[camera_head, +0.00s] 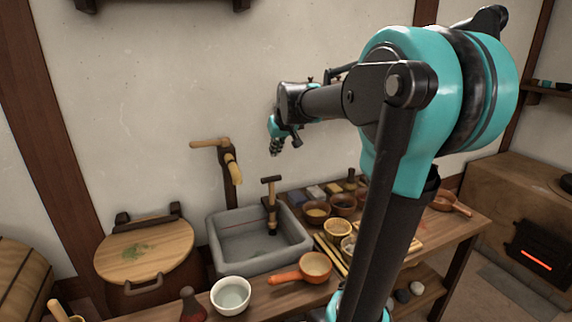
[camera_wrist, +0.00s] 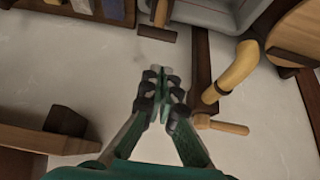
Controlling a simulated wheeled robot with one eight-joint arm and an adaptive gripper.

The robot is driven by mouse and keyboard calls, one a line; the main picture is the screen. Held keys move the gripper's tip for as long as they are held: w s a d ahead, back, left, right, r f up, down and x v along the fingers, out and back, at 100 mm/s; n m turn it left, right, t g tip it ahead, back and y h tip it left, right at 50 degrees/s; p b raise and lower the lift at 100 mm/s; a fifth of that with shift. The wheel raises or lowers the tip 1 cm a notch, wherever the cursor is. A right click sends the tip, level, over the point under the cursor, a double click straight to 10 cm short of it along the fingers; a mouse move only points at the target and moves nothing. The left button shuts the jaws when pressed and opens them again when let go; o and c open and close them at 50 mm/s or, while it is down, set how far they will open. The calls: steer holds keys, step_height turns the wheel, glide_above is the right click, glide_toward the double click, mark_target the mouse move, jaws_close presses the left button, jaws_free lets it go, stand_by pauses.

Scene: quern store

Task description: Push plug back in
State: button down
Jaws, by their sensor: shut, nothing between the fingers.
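A wooden T-handled piece (camera_head: 271,204), which may be the plug, stands upright at the grey stone sink (camera_head: 222,253), near its back right side. Its lower end is dark and reaches down inside the basin; I cannot tell whether it sits in a hole. Its T-handle (camera_wrist: 157,34) also shows at the top of the wrist view. My gripper (camera_head: 275,149) hangs in the air by the wall, above the sink and apart from the T-handled piece. In the wrist view my gripper (camera_wrist: 164,84) has its fingers shut and empty.
A wooden tap (camera_head: 232,165) with a side handle (camera_head: 208,144) rises behind the sink; it is close to my fingers in the wrist view (camera_wrist: 240,66). A white bowl (camera_head: 231,296), an orange-handled pan (camera_head: 315,268) and several small bowls crowd the bench. A lidded barrel (camera_head: 145,250) stands left.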

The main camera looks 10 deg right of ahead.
steer(key=shift+w+d+r, duration=0.25)
steer(key=shift+w+r, duration=0.1)
steer(key=shift+w, duration=0.2)
steer(key=shift+w+d+r, duration=0.25)
steer(key=shift+w+r, duration=0.1)
steer(key=shift+w, duration=0.15)
glide_above(273, 178)
steer(key=w, duration=0.1)
step_height(273, 178, down, 9)
steer(key=shift+a+r, duration=0.1)
steer(key=shift+a, duration=0.05)
steer(key=shift+s+f, duration=0.2)
steer(key=shift+f, duration=0.35)
steer(key=shift+s+f, duration=0.2)
steer(key=shift+f, duration=0.35)
steer(key=shift+s+f, duration=0.1)
steer(key=shift+f, duration=0.55)
steer(key=shift+f, duration=0.1)
